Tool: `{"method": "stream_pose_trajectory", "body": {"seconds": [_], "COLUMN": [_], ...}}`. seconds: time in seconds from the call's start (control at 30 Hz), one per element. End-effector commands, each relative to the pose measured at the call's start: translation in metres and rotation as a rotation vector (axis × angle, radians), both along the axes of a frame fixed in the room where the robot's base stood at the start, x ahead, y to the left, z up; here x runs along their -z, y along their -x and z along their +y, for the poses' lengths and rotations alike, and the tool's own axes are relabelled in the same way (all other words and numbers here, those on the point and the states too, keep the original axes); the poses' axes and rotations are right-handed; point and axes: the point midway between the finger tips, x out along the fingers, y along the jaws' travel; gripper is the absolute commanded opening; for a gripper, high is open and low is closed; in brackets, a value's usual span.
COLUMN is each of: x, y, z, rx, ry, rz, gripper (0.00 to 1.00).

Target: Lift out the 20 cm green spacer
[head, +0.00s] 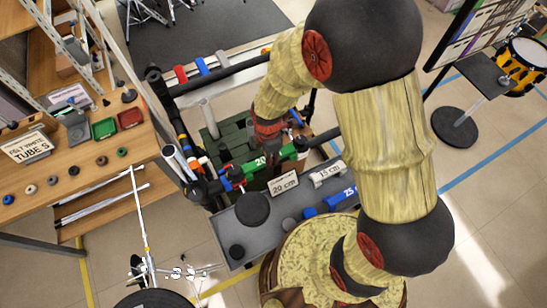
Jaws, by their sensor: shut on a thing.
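The green spacer (287,153), marked "20", lies aslant below my gripper in the head view, just behind the "20 cm" sign (284,184). My gripper (268,138) comes down on it from above and is shut on it near its middle. The finger contact is small and partly hidden by the wrist. Whether the spacer is clear of its holder cannot be told.
A grey tray (228,228) in front holds a black disc (252,208), a "15 cm" sign (327,173) and a blue spacer (342,198). Pipes and clamps crowd the left of the spacer. A wooden table (75,170) stands left.

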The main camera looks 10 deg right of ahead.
Motion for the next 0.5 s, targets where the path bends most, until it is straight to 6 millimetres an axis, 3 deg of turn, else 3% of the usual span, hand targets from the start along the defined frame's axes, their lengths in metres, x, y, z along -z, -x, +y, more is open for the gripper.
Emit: {"method": "stream_pose_trajectory", "body": {"seconds": [0.5], "x": [-0.028], "y": [0.0], "z": [0.0], "rx": [0.0], "ry": [0.0], "rz": [-0.001], "gripper": [0.0]}}
